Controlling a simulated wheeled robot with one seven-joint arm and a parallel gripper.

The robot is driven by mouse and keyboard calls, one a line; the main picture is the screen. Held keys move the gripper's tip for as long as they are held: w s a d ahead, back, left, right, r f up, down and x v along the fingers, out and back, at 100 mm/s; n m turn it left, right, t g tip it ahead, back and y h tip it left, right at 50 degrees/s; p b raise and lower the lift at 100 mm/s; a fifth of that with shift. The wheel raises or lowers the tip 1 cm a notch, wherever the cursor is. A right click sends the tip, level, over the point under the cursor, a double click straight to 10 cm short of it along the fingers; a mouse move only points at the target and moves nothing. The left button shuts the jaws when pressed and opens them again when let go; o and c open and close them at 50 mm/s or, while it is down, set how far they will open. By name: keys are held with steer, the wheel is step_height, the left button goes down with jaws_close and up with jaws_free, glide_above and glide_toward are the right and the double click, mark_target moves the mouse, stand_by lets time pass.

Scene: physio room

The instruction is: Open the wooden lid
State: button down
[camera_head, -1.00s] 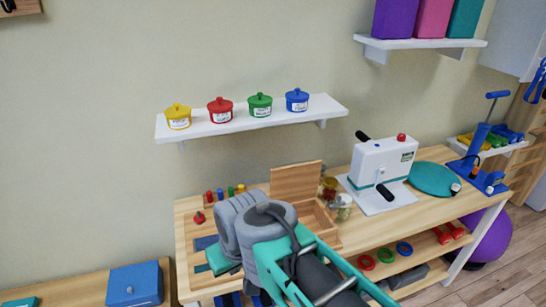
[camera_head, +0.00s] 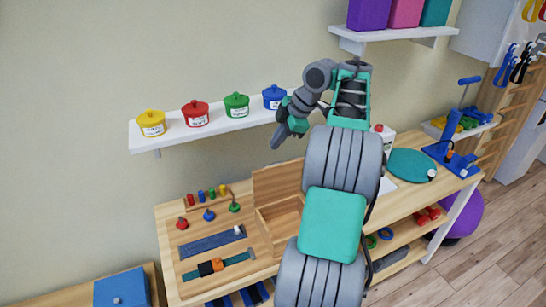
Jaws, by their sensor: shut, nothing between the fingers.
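The wooden box (camera_head: 264,229) sits on the wooden table, and its inside shows partly. Its wooden lid (camera_head: 276,181) stands raised and roughly upright at the back of the box. My arm hides the right part of the box and lid. My gripper (camera_head: 277,142) is shut and empty. In the picture it appears above the lid and just below the blue pot; it looks apart from the lid.
A white wall shelf (camera_head: 160,140) holds yellow, red, green and blue (camera_head: 273,98) lidded pots close to my gripper. Left of the box, the table (camera_head: 170,240) carries pegs, small knobs and straps. A teal disc (camera_head: 412,165) lies to the right.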

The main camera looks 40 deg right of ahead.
steer(key=s+d, duration=0.1)
steer(key=d, duration=0.1)
steer(key=n+b, duration=0.1)
steer(key=b, duration=0.3)
glide_above(275, 179)
steer(key=w, duration=0.2)
step_height(275, 179, down, 9)
steer(key=shift+d+f, duration=0.2)
steer(key=shift+d, duration=0.15)
steer(key=shift+w, duration=0.1)
